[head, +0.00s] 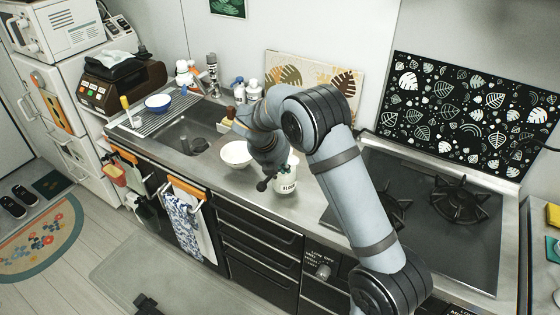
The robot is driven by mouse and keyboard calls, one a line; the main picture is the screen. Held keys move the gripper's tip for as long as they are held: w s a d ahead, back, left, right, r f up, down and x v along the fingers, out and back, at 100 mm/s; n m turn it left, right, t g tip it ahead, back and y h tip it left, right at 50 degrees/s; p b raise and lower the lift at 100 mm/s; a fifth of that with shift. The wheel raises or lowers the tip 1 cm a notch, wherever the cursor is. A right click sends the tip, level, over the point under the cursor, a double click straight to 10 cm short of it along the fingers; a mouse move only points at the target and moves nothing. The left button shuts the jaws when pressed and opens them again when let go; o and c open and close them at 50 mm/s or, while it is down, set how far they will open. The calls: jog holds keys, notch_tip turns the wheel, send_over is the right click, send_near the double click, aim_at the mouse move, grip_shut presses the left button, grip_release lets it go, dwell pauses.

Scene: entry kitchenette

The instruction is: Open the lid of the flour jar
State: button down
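The flour jar (287,184) is a white jar with a dark FLOUR label. It stands on the counter in the middle of the head view, left of the stove. My gripper (264,184) is at the jar's upper left side, as seen here, with a dark fingertip pointing down. My wrist and gripper cover part of the jar's top, so I cannot make out the lid clearly. I cannot tell whether the gripper touches the jar or how far its fingers are apart.
A white bowl (236,154) stands on the counter just left of my gripper. The sink (186,136) is farther left, with bottles (247,90) behind. The stove (450,213) is on the right. A leaf-patterned board (315,80) leans on the wall behind my arm.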

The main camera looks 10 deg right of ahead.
jog(key=shift+x, duration=1.25)
jog(key=shift+r, duration=0.15)
